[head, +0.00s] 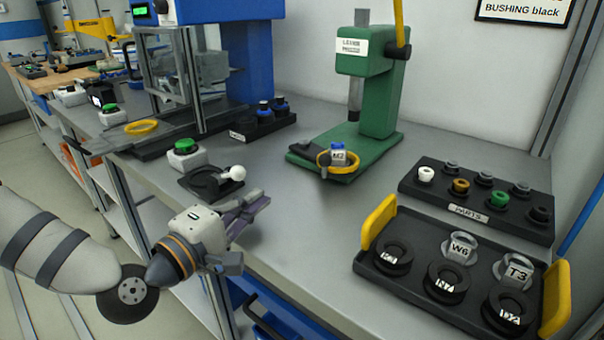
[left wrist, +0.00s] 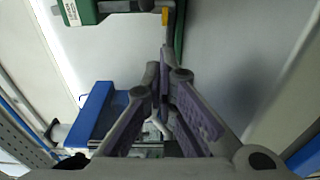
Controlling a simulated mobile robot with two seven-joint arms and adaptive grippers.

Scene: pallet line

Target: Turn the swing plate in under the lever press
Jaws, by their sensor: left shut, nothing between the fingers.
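The green lever press (head: 378,95) stands on the bench with its yellow lever (head: 400,22) up and its ram (head: 354,100) raised. At the front of its base lies the dark swing plate (head: 308,156), with a yellow ring (head: 325,163) and a blue-capped part labelled M2 (head: 338,156) at its right. The part is in front of the ram, not directly beneath it. My left gripper (head: 258,203) is shut and empty over the bench's front edge, apart from the plate. Its purple-padded fingers also show in the left wrist view (left wrist: 166,70). My right gripper is not in view.
A white ball-knobbed device (head: 236,173) and a green button box (head: 184,153) stand left of the press. A blue-framed machine (head: 232,60) is behind them. A parts rack (head: 470,220) and a yellow-handled tray (head: 415,285) fill the right. Bench before the press is clear.

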